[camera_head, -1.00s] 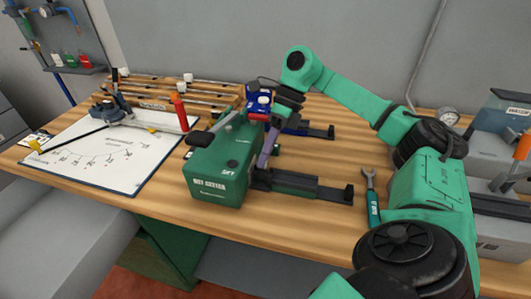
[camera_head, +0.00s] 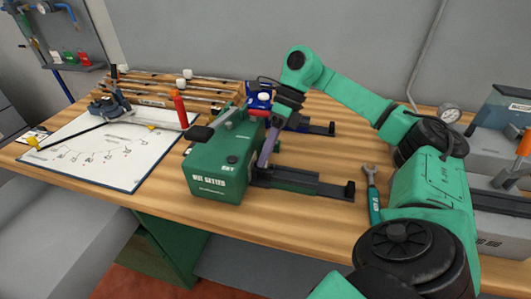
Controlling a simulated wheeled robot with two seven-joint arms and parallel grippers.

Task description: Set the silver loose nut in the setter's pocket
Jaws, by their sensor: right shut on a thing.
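The green nut setter (camera_head: 218,178) stands on the bench at the centre, with a black-gripped lever (camera_head: 199,132) at its upper left. My right gripper (camera_head: 262,163) reaches down against the setter's right side, above the near end of a dark rail (camera_head: 290,178). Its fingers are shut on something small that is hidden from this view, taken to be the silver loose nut. The nut itself and the setter's pocket cannot be made out. My left gripper is not in view.
A blue device (camera_head: 258,98) stands behind the gripper, with a dark rail (camera_head: 318,128). A wrench (camera_head: 372,195) lies right of the setter. Bench between wrench and rails is clear.

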